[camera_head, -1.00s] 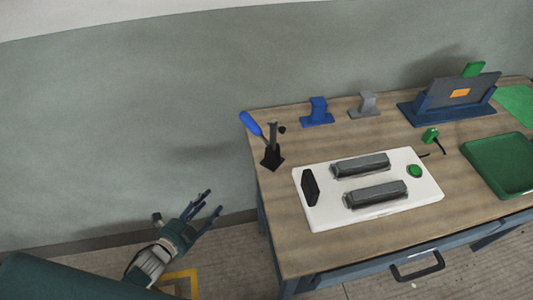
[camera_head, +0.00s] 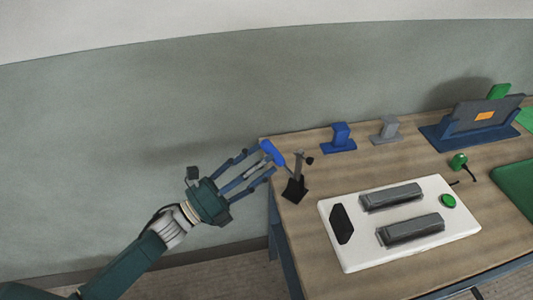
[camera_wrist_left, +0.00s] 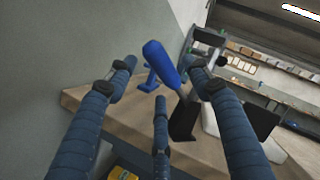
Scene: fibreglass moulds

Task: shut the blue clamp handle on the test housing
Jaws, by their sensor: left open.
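The blue clamp handle (camera_head: 272,153) stands tilted up to the left from a black clamp base (camera_head: 295,190) at the table's left end. My left gripper (camera_head: 255,168) is open at the table's left edge, its fingers reaching to the handle. In the left wrist view the handle (camera_wrist_left: 161,63) shows between and beyond the spread fingers; I cannot tell whether any finger touches it. The white test housing (camera_head: 365,255) lies right of the clamp, with two grey bars and a green button (camera_head: 448,201) on top. My right gripper is not in view.
A blue stand (camera_head: 340,138) and a grey stand (camera_head: 387,130) are at the table's back. A dark blue holder (camera_head: 450,137) with a grey panel is further right. A green tray (camera_head: 518,190) sits at the right edge. The wall is behind.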

